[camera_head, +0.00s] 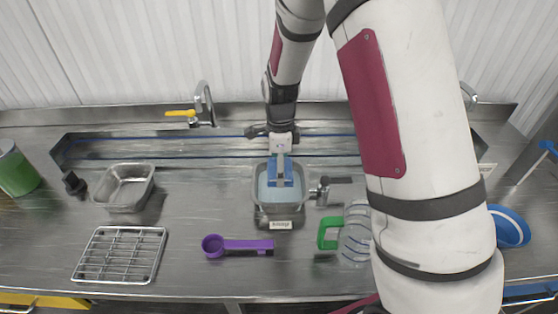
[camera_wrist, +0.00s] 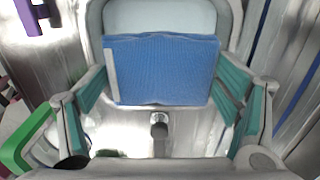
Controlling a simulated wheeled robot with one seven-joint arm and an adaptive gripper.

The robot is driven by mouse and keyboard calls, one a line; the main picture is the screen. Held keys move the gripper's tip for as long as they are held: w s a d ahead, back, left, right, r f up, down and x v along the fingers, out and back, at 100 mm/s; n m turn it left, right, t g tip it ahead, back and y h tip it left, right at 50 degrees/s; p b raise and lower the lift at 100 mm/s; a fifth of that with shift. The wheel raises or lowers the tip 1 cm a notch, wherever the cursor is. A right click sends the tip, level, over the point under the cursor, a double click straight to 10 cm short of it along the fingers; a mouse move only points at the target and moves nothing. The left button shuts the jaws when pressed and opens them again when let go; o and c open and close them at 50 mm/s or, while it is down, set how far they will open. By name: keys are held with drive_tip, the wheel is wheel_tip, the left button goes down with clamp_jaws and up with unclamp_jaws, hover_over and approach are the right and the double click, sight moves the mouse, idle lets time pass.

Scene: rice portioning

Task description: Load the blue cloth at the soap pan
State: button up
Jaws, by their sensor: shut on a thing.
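The blue cloth (camera_head: 286,176) is a small flat pad in the head view, over the soap pan (camera_head: 257,199), a clear-sided pan of pale bluish liquid. My gripper (camera_head: 281,160) comes down from above and is shut on the cloth. In the wrist view the cloth (camera_wrist: 165,72) spans between my two teal-padded fingers, with a pale strip along its left edge. The pan's pale interior (camera_wrist: 160,17) shows behind it. I cannot tell whether the cloth touches the liquid.
The pan stands on a labelled base (camera_head: 281,225). A purple scoop (camera_head: 247,245) and wire rack (camera_head: 121,254) lie in front-left. An empty metal pan (camera_head: 126,189) stands left; a green-handled jug (camera_head: 355,238) stands close right. A tap (camera_head: 204,104) rises behind.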

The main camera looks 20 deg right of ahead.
drive_tip(key=shift+f+b, duration=0.85)
drive_tip(key=shift+f, duration=2.4)
drive_tip(key=shift+r, duration=0.1)
drive_tip(key=shift+r+p, duration=1.4)
drive_tip(key=shift+r, duration=2.7)
drive_tip(key=shift+r+p, duration=0.5)
drive_tip(key=shift+r, duration=1.5)
